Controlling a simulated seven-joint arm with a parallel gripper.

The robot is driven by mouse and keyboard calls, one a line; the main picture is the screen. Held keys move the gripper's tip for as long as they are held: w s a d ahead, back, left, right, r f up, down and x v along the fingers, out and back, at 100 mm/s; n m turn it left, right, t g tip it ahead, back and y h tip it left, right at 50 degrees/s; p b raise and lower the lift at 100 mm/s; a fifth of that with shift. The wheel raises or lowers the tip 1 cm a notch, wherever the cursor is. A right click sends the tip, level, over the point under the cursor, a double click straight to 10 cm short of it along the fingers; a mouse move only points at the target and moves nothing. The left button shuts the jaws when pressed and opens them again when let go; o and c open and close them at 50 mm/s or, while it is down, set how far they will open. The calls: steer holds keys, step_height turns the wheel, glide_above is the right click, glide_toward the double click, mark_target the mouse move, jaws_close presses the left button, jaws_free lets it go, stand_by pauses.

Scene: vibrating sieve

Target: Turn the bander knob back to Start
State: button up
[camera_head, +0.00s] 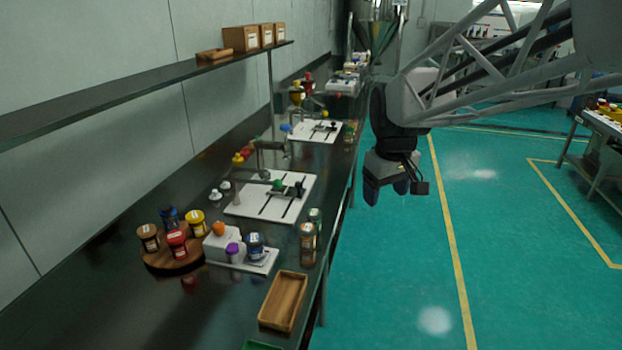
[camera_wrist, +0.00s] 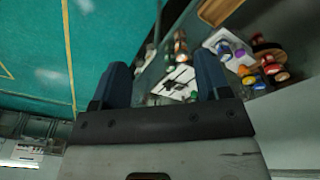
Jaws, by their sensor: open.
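My gripper (camera_head: 388,190) is open and empty, hanging over the green floor to the right of the bench. Its two dark blue fingers stand apart in the wrist view (camera_wrist: 160,75). I cannot tell which bench device is the bander, and no Start mark is readable. A white board with black slots and a small green knob-like part (camera_head: 277,184) lies mid-bench, left of my gripper. A similar white board (camera_head: 328,136) lies farther back. A white block unit (camera_head: 220,243) nearer the front carries an orange cap (camera_head: 218,228) and a purple cap (camera_head: 233,248).
A round wooden stand (camera_head: 160,262) holds several jars at the front left. A wooden tray (camera_head: 284,301) lies near the bench edge. Small jars (camera_head: 307,236) stand beside the middle board. A dark shelf (camera_head: 130,92) overhangs the bench.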

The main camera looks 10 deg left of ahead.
steer(key=w+a+f+n, duration=0.3)
steer(key=w+a, duration=0.4)
steer(key=a, duration=0.4)
steer(key=n+g, duration=0.2)
steer(key=n, duration=0.7)
glide_above(218, 225)
step_height(218, 225, down, 19)
steer(key=shift+w+f, duration=0.1)
steer(key=shift+f, duration=0.1)
steer(key=shift+f, duration=3.75)
steer(key=shift+c, duration=0.2)
steer(key=c, duration=0.9)
steer(key=shift+m, duration=0.3)
